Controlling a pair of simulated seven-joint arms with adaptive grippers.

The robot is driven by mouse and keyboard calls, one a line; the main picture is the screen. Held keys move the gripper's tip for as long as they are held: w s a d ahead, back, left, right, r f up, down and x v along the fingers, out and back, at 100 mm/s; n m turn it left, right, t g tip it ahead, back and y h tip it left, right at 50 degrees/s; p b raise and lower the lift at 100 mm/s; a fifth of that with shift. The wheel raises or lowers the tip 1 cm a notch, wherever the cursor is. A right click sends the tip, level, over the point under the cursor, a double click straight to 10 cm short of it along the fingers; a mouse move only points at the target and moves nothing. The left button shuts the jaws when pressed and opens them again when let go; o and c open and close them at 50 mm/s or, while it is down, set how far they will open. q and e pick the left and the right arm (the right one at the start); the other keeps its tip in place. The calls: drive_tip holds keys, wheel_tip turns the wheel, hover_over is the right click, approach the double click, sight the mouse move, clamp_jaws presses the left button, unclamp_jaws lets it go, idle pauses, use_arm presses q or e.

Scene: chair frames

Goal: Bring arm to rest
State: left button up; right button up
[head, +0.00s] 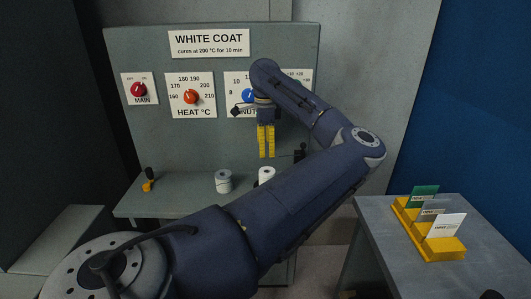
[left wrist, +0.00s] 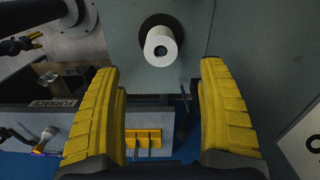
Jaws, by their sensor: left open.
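My left arm crosses the head view from the lower left and bends back toward the panel. My left gripper (head: 266,155) hangs with its yellow fingers pointing down in front of the grey panel (head: 215,140), below the blue dial (head: 249,96). In the left wrist view the two yellow fingers (left wrist: 160,85) stand wide apart with nothing between them. A white cylinder (left wrist: 154,46) on a black round base lies beyond the fingertips, apart from them.
The panel has a red MAIN dial (head: 138,89) and an orange HEAT dial (head: 192,97); my arm partly hides a fourth dial. A yellow card holder (head: 440,248) stands on the right table.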

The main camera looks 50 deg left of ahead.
use_arm(q)
drive_tip(key=shift+r, duration=0.25)
